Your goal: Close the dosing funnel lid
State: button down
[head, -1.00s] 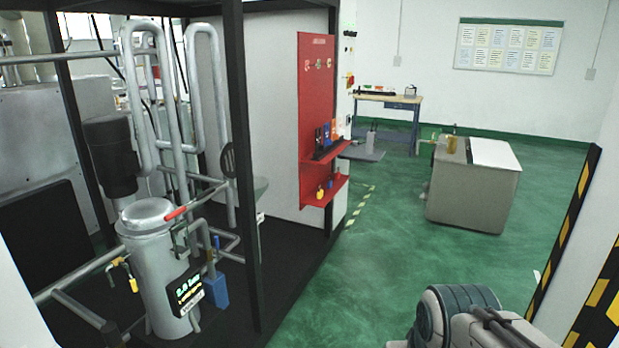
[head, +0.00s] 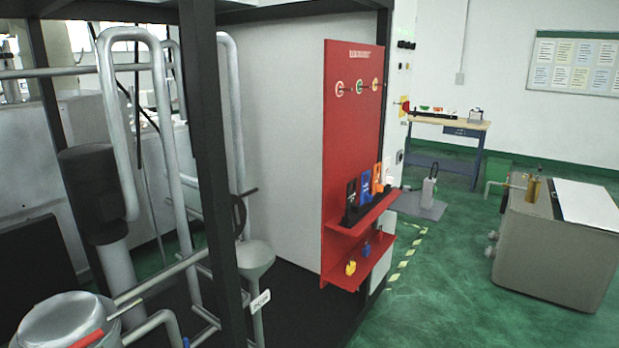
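A light grey dosing funnel (head: 257,262) stands inside the black-framed skid, just right of a dark upright post. A narrow stem runs down below its wide bowl, and a small white tag (head: 260,300) hangs beside it. A dark round disc (head: 239,217) stands roughly upright above the funnel's left side, with a short dark bar near its top. It looks like the raised lid, though the post is close to it and its hinge cannot be made out. My gripper is not in view.
The dark post (head: 212,170) stands in front of the pipework. A silver vessel (head: 68,322) with a red handle is at the lower left. A red lockout board (head: 352,130) with shelves stands right of the funnel. Green floor (head: 440,300) is open between the skid and a grey tank (head: 555,245).

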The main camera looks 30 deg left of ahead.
aim_at(239, 210)
jog(key=u, duration=0.2)
jog(key=i, duration=1.55)
jog(key=u, duration=1.4)
jog(key=i, duration=0.9)
jog(key=u, duration=0.95)
jog(key=i, duration=0.25)
jog(key=u, duration=0.2)
